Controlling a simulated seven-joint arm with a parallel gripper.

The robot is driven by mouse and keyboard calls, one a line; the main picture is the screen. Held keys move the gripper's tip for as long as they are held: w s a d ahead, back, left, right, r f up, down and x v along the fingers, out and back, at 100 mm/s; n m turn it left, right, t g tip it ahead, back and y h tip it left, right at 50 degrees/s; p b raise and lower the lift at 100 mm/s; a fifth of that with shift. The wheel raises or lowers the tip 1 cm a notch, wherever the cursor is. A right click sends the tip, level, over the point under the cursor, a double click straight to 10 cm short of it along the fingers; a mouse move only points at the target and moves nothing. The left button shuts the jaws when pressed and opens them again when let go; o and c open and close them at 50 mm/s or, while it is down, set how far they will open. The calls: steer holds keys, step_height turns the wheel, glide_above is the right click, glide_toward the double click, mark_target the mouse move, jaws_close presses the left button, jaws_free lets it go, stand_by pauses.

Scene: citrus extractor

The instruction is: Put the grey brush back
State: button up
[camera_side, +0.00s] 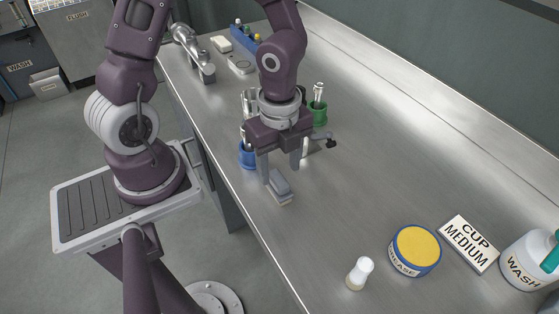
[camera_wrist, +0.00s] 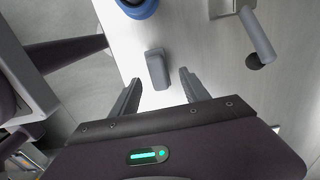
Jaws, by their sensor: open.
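The grey brush (camera_side: 279,184) lies on the steel counter close to its front edge, a grey block with a pale underside. It also shows in the wrist view (camera_wrist: 157,69), just beyond and between my fingertips. My gripper (camera_side: 281,172) is open and empty above the brush, its fingers on either side of it in the picture. In the wrist view my gripper (camera_wrist: 160,77) points at the brush's near end. Whether a finger touches the brush, I cannot tell.
A blue cup (camera_side: 247,156) and a green cup (camera_side: 321,114) holding upright items stand near my gripper. A grey bar with a dark end (camera_wrist: 258,38) is to the right. Counter between is clear.

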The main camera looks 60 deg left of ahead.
steer(key=s+a+r+n+t+y, duration=0.1)
steer(key=a+r+n, duration=0.1)
steer(key=r+n, duration=0.25)
steer(key=a+r+n+t+y, duration=0.1)
steer(key=a+r+n+y, duration=0.15)
steer(key=r, duration=0.35)
steer(key=s+d+r+n+t+h, duration=0.1)
steer(key=s+r+n+t+h, duration=0.2)
steer(key=s+r+n, duration=0.4)
step_height(320, 180, up, 3)
steer(key=n, duration=0.4)
steer(key=shift+d+t, duration=0.3)
steer(key=shift+d, duration=0.05)
